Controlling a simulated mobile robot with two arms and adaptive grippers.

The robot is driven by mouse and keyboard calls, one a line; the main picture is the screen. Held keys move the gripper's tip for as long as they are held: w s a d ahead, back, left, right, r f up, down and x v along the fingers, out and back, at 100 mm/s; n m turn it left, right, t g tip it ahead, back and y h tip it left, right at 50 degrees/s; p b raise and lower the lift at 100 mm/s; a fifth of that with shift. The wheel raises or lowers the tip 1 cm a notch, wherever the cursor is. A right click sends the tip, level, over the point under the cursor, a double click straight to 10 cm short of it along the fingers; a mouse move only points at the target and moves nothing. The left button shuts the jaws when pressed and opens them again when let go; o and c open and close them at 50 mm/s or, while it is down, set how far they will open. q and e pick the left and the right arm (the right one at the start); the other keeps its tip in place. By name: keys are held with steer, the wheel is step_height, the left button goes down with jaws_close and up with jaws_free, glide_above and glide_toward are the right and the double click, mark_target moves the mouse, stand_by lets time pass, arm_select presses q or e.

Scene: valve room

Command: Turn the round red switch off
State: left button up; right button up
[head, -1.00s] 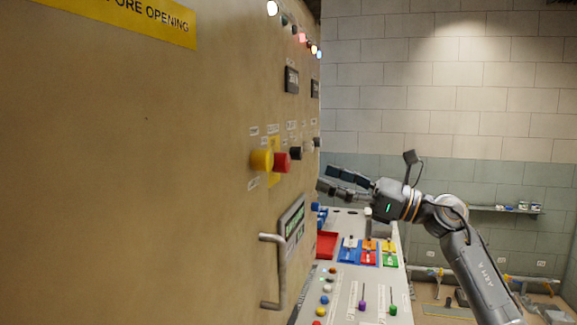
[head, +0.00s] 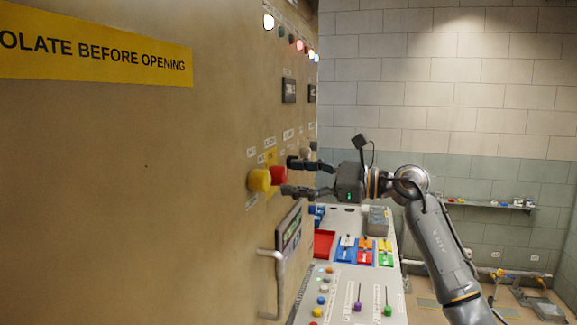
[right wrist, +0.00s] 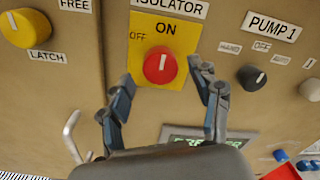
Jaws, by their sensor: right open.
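In the right wrist view the red switch (right wrist: 160,65) sits on a yellow plate (right wrist: 172,27) marked ON above and OFF at the left. Its white mark points up, toward ON. My right gripper (head: 287,176) is open in front of the panel. In the right wrist view its fingers (right wrist: 160,74) are on either side of the switch's lower part, with gaps visible. I cannot tell contact depth. My left gripper is not in view.
A yellow LATCH knob (right wrist: 27,28) is left of the switch and a black PUMP 1 knob (right wrist: 251,78) right of it. A door handle (head: 277,285) juts out below. A control desk (head: 345,290) with levers and buttons lies under my right arm.

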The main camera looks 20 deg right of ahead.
steer(key=shift+x, duration=1.05)
